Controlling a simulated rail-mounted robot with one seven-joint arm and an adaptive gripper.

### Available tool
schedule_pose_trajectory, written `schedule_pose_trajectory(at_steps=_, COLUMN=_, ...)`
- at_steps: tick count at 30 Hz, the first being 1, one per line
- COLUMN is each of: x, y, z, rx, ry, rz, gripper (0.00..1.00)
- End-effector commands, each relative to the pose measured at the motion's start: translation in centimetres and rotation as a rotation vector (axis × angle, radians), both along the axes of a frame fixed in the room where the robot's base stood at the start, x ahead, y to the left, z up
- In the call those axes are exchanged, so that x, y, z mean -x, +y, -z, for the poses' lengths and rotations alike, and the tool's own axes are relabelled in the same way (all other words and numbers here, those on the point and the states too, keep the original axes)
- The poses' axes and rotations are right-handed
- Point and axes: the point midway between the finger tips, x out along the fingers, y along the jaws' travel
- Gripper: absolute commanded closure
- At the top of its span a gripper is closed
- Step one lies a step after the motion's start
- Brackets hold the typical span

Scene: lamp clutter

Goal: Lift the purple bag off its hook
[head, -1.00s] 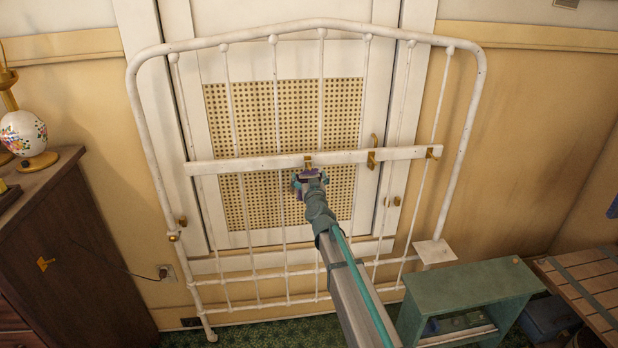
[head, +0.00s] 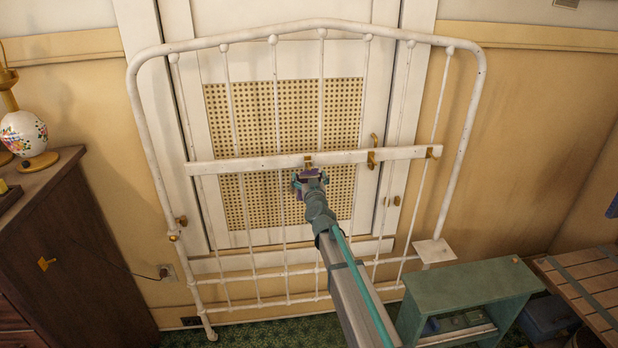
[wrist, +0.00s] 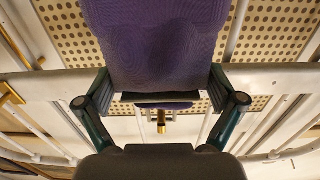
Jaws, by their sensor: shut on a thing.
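The purple bag (wrist: 155,45) fills the upper middle of the wrist view. Its narrow strap edge lies between my fingertips, with a slot below the main panel. My gripper (wrist: 160,92) is shut on the bag, one finger at each side. In the head view my gripper (head: 311,182) is in front of the white rail, just below a brass hook (head: 308,161), and hides most of the bag. The hook also shows in the wrist view (wrist: 161,122), just past the strap edge. I cannot tell whether the strap still rests on it.
The hook is on the white rail (head: 240,164) of a metal bed frame (head: 140,110) before a cane-panelled door. A dresser (head: 75,240) with a lamp stands left; a green step stool (head: 470,285) stands right.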

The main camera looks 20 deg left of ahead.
Motion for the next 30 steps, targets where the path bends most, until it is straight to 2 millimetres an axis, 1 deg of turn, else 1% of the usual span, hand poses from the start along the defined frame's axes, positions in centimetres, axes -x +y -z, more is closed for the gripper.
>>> schedule_pose_trajectory(at_steps=5, x=0.4, y=-0.3, z=-0.1, rx=-0.001, ry=-0.001, rz=0.001, gripper=0.62)
schedule_pose_trajectory(at_steps=30, x=4.4, y=-2.6, z=-0.1, rx=-0.001, ry=-0.001, rz=0.000, gripper=0.62)
